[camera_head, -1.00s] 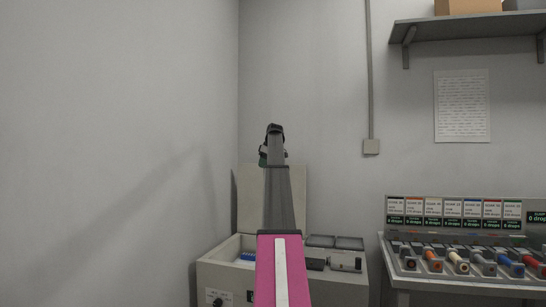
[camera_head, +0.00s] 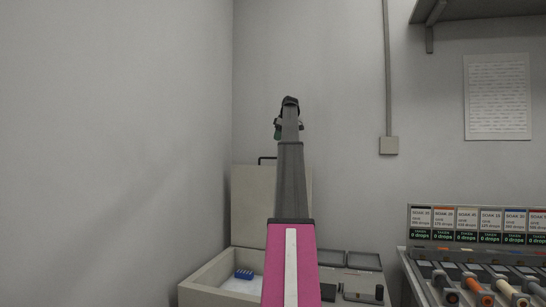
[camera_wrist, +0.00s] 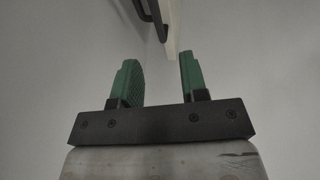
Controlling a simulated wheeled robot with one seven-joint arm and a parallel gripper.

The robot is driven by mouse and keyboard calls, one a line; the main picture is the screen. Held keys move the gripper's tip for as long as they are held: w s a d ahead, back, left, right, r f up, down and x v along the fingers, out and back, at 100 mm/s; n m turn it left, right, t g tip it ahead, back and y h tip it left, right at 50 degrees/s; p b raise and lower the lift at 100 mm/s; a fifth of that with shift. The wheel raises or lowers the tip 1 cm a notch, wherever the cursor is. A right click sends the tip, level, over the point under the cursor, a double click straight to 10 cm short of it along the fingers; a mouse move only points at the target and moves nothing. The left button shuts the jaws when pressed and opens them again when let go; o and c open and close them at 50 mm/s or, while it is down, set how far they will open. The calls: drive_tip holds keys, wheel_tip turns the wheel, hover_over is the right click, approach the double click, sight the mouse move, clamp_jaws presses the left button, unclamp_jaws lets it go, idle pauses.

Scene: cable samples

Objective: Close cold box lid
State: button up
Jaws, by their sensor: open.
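The cold box (camera_head: 205,284) is a pale chest low in the head view, partly hidden behind my arm. Its cream lid (camera_head: 250,205) stands upright at the back, open, with a dark handle (camera_head: 265,159) at its top edge. My gripper (camera_wrist: 160,80) has two green fingers, apart and empty. In the wrist view the lid's edge (camera_wrist: 171,30) and the dark handle (camera_wrist: 151,17) show beyond the fingertips, not between them. In the head view my gripper (camera_head: 279,128) is above the lid's top, right of the handle, small and partly hidden by my wrist.
A blue rack (camera_head: 244,274) lies inside the box. Grey panels (camera_head: 362,262) sit on the box's right part. A bench with several cable samples (camera_head: 480,290) and labels stands right, under a shelf (camera_head: 480,10). A wall closes off the left.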

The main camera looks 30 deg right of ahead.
drive_tip(key=x, duration=1.1)
drive_tip(key=shift+w+d+r, duration=0.1)
drive_tip(key=shift+w+d, duration=0.05)
clamp_jaws()
